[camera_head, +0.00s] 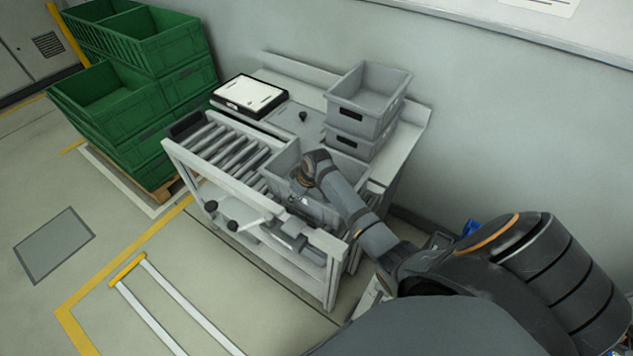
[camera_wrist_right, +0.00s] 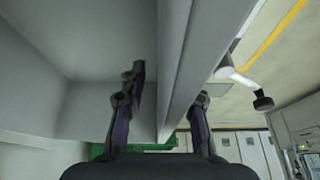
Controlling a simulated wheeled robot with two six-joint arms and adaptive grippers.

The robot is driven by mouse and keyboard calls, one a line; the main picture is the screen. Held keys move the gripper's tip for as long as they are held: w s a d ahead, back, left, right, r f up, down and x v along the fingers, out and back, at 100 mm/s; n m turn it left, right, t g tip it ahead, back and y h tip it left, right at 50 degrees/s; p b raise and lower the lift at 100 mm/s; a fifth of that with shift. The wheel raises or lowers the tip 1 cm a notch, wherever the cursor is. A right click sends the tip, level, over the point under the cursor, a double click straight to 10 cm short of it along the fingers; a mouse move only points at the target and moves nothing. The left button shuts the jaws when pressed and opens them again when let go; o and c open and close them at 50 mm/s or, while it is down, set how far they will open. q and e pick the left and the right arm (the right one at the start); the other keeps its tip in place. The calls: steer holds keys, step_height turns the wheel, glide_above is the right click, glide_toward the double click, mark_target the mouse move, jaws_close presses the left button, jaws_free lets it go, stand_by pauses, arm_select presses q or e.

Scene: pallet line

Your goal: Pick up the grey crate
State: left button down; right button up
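A grey crate (camera_head: 281,163) sits at the right end of the roller conveyor on the workstation, partly hidden behind my right arm. In the right wrist view the crate's wall (camera_wrist_right: 172,50) runs between the two fingers of my right gripper (camera_wrist_right: 168,88). One finger is on the inner side of the wall and the other on the outer side. The fingers are apart, with visible gaps to the wall. In the head view the right gripper's fingers are hard to make out against the crate. My left gripper is not in view.
Two stacked grey crates (camera_head: 367,97) stand behind on the workstation (camera_head: 405,140). A white-topped black-edged box (camera_head: 249,94) lies left of them. Black-knobbed levers (camera_head: 232,225) stick out at the front. Green crates (camera_head: 130,95) stand on a pallet at the left.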

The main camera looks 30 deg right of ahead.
steer(key=shift+s+a+r, duration=0.1)
jaws_close()
steer(key=shift+r, duration=0.1)
stand_by(0.3)
